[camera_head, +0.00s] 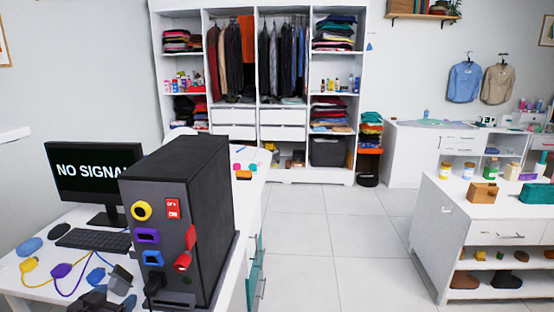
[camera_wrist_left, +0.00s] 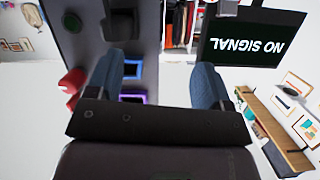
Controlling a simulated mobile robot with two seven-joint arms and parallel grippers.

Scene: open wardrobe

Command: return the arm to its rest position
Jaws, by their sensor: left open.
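My left gripper (camera_head: 127,289) is low at the left of the head view, just in front of the lower front of the black computer tower (camera_head: 205,210). In the left wrist view its two blue-grey fingers (camera_wrist_left: 155,80) are apart, with nothing held between them. Beyond them show the tower's front, a blue-framed port (camera_wrist_left: 133,69) and a purple-framed port (camera_wrist_left: 133,97). A black plug-like part (camera_head: 153,285) is at the tower's lower front, close to the gripper; whether it is seated cannot be told. My right gripper is not in view.
A monitor (camera_head: 95,170) reading "NO SIGNAL" and a keyboard (camera_head: 93,239) stand on the white desk. Yellow, purple and blue cables (camera_head: 65,290) lie left of the gripper. An open wardrobe (camera_head: 205,60) stands behind; the tiled floor (camera_head: 345,235) right of the desk is clear.

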